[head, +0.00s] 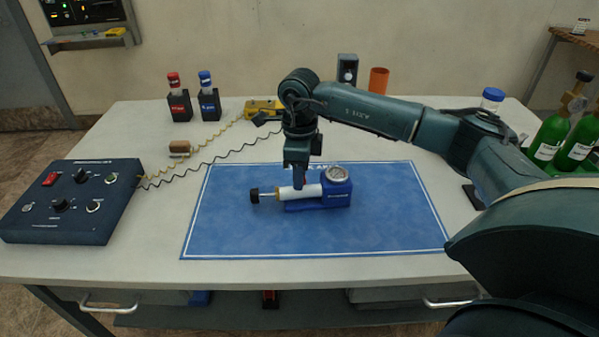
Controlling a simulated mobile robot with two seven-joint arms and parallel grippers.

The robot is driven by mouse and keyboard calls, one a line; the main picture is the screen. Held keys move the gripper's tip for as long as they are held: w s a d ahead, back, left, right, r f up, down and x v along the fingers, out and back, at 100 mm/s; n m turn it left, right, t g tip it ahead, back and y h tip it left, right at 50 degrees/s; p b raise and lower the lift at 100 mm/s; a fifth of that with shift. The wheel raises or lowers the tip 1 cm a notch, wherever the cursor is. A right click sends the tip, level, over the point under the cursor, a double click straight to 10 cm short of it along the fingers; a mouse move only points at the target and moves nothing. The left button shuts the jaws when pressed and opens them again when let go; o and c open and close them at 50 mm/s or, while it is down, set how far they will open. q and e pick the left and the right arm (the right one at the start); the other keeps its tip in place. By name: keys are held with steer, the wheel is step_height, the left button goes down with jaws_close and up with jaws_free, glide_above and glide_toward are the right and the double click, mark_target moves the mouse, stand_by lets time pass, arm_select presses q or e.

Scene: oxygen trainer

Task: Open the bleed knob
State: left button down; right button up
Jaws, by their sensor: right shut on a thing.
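A blue device with a round gauge (336,173) lies on the blue mat (400,225). A white barrel (311,191) runs left from its blue body (338,192), and a black knob (255,195) is at the barrel's left end. I cannot tell whether this is the bleed knob. My right gripper (298,184) points down from above and is shut on the white barrel, right of the black knob. Its fingers hide part of the barrel. My left gripper is not in view.
Red-capped (174,82) and blue-capped (205,80) bottles, a yellow meter (262,105) and an orange cup (378,80) stand at the back. Green cylinders (550,137) are at the right. The mat's front is clear.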

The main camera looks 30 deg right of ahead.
steer(key=o, duration=1)
steer(key=shift+r, duration=0.1)
step_height(320, 180, up, 13)
steer(key=shift+s, duration=0.1)
stand_by(0.3)
